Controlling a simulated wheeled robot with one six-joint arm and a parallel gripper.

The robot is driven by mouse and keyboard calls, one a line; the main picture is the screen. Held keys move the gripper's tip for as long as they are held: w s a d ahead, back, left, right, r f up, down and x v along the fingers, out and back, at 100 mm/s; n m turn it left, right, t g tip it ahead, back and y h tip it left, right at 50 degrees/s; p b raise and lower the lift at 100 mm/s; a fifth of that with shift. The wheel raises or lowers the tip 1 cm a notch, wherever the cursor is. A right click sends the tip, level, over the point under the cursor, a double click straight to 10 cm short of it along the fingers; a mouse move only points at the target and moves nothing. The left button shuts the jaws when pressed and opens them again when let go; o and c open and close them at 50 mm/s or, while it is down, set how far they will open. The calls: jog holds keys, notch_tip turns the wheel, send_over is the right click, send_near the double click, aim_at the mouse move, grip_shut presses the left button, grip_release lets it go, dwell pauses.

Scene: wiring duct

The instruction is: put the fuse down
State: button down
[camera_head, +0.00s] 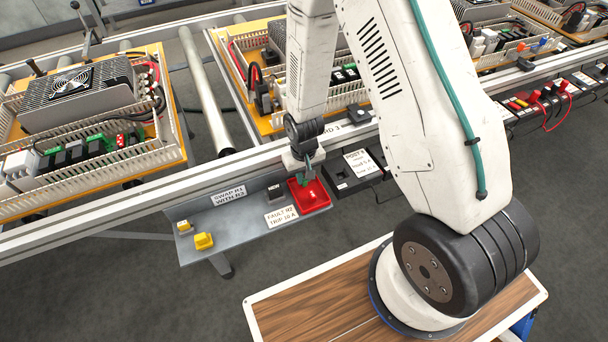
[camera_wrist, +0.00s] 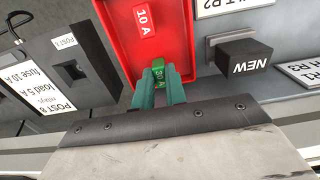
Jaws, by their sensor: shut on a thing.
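My gripper (camera_wrist: 160,88) has teal fingers and is shut on a small green fuse (camera_wrist: 158,71). The fuse's printed label is small and reads like 20 A or 30 A. The gripper (camera_head: 303,174) points down over the back part of a red tray (camera_head: 317,204), which also shows in the wrist view (camera_wrist: 115,50). A red piece with a white 10 A label (camera_wrist: 145,19) lies in the tray, apart from the held fuse. I cannot tell whether the green fuse touches the tray floor. In the head view my fingers hide the fuse.
A black block marked NEW (camera_wrist: 243,54) stands beside the tray on the grey shelf (camera_head: 235,232). Two yellow pieces (camera_head: 203,241) (camera_head: 184,227) sit at the shelf's left. A black tester box (camera_head: 345,178) is right of the tray. The rail (camera_head: 240,163) runs behind.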

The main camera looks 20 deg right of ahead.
jog(key=shift+f, duration=0.15)
jog(key=c, duration=1.4)
grip_release()
jog(key=shift+c, duration=0.2)
jog(key=s+d+r, duration=0.1)
jog(key=s+r, duration=0.2)
jog(key=r, duration=1.2)
jog(key=s+d+r, duration=0.1)
jog(key=s+r, duration=0.2)
jog(key=r, duration=1.2)
jog(key=s+d+r+t, duration=0.1)
jog(key=s+r, duration=1.1)
jog(key=s, duration=0.5)
jog(key=shift+d+r, duration=0.1)
